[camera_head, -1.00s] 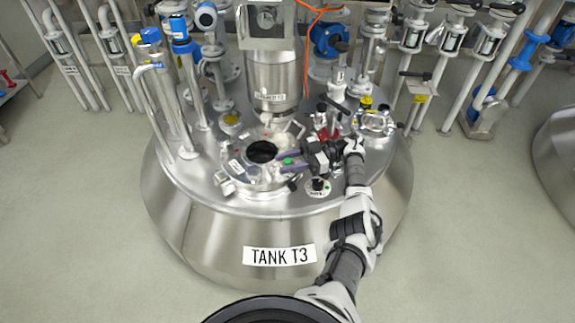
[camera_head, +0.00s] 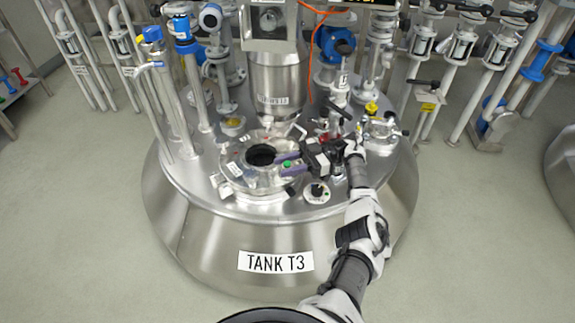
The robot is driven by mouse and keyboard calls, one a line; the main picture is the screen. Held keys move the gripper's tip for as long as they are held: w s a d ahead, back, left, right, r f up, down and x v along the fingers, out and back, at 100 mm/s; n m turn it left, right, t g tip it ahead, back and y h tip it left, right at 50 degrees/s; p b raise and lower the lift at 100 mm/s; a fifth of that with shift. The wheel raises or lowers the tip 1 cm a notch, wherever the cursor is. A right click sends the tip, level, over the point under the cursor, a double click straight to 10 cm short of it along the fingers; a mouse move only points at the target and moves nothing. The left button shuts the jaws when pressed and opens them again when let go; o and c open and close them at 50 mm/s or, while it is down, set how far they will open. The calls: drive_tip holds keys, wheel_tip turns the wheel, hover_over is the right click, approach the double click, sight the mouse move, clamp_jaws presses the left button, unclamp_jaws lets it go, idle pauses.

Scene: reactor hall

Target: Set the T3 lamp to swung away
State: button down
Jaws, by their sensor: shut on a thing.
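I cannot tell for sure whether this part is the T3 lamp; no lamp stands out clearly elsewhere. A round switch with a black knob (camera_head: 317,190) sits on the tank top just below my gripper.
A steel column (camera_head: 277,75) rises behind the manway, with an orange cable (camera_head: 310,60) beside it. Pipes with blue fittings (camera_head: 180,28) stand at the left. Clear glass fittings (camera_head: 382,130) and small valves crowd the right of the tank top. The floor in front is clear.

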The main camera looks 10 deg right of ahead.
drive_tip(key=shift+w+r, duration=0.1)
drive_tip(key=c, duration=1)
unclamp_jaws()
drive_tip(key=shift+o, duration=0.2)
drive_tip(key=shift+d+f+b, duration=0.3)
drive_tip(key=shift+d+b, duration=0.2)
drive_tip(key=shift+b, duration=0.3)
drive_tip(key=b+v, duration=0.6)
drive_tip(key=b, duration=0.9)
drive_tip(key=shift+d, duration=0.15)
drive_tip(key=shift+w+r, duration=0.15)
drive_tip(key=shift+r, duration=0.1)
